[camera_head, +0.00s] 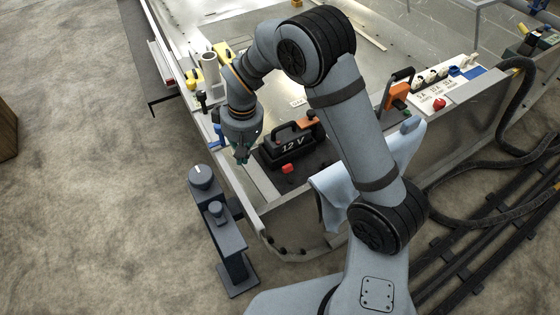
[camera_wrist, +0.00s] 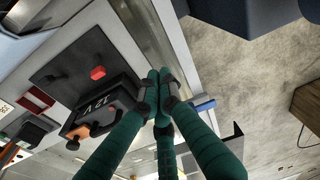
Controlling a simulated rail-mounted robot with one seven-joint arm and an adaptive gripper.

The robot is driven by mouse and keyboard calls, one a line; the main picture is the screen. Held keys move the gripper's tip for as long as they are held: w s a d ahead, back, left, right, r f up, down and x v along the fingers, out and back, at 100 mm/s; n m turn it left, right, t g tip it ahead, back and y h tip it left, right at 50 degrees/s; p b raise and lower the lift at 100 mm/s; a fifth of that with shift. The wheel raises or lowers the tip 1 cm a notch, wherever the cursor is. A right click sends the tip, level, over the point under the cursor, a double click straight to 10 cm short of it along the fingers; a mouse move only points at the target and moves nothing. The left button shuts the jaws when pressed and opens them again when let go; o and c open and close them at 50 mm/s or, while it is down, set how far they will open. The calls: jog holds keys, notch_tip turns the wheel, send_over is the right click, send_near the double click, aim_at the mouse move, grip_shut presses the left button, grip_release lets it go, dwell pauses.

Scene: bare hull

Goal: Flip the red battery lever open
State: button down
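A small red lever-like piece (camera_head: 287,168) sits on a dark plate in front of the black 12 V battery (camera_head: 291,147). It also shows in the wrist view (camera_wrist: 97,72), on the dark plate beside the battery (camera_wrist: 104,102). My gripper (camera_head: 241,158) points down, left of the battery and apart from the red piece. In the wrist view its green fingers (camera_wrist: 159,78) come together at their tips, with nothing seen between them. The red piece is not touched.
An orange block with a black handle (camera_head: 397,95) and a panel with a red button (camera_head: 439,104) stand to the right. A blue cloth (camera_head: 335,190) hangs over the near edge. A dark stand with round knobs (camera_head: 216,210) is at the front left.

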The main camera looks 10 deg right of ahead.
aim_at(288, 168)
jog(key=w+d+f+m+g, duration=0.1)
jog(key=w+d, duration=0.2)
jog(key=d, duration=0.2)
jog(key=w+d+f+m+g+h+b, duration=0.1)
jog(key=w+d, duration=0.2)
jog(key=d, duration=0.3)
jog(key=shift+w+d+f+m, duration=0.2)
jog(key=shift+w+d+m, duration=0.1)
jog(key=shift+m, duration=0.1)
jog(key=f, duration=0.3)
jog(key=f+b, duration=0.1)
jog(key=f, duration=0.2)
jog(key=s+f+b, duration=0.1)
jog(key=f, duration=0.3)
jog(key=shift+d, duration=0.15)
jog(key=shift+s, duration=0.1)
